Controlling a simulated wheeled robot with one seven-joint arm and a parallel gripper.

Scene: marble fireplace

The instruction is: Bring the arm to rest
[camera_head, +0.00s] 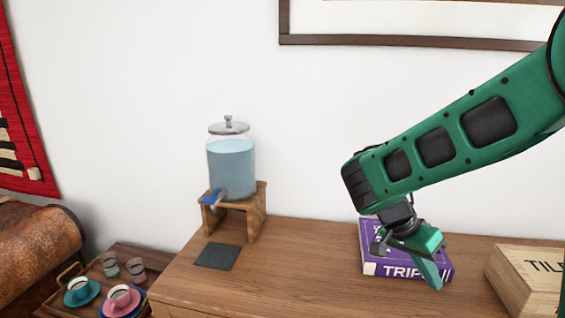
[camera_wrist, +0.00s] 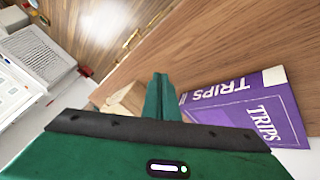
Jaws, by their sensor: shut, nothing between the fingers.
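My green arm reaches in from the right in the head view, over a wooden cabinet top (camera_head: 290,268). My gripper (camera_head: 432,283) hangs in front of a purple book box marked TRIPS (camera_head: 375,262) and hides part of it. In the wrist view my gripper (camera_wrist: 160,82) has its fingers together with nothing between them. The purple box (camera_wrist: 240,105) lies to the right of the fingers there. I cannot tell from the head view how far the fingertips are above the cabinet top.
A glass water dispenser (camera_head: 231,165) stands on a wooden stand (camera_head: 257,205), with a dark mat (camera_head: 217,256) before it. A wooden box (camera_head: 530,280) sits at right. A lower tray holds cups, including a pink one (camera_head: 121,297). A picture frame (camera_head: 420,43) hangs behind.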

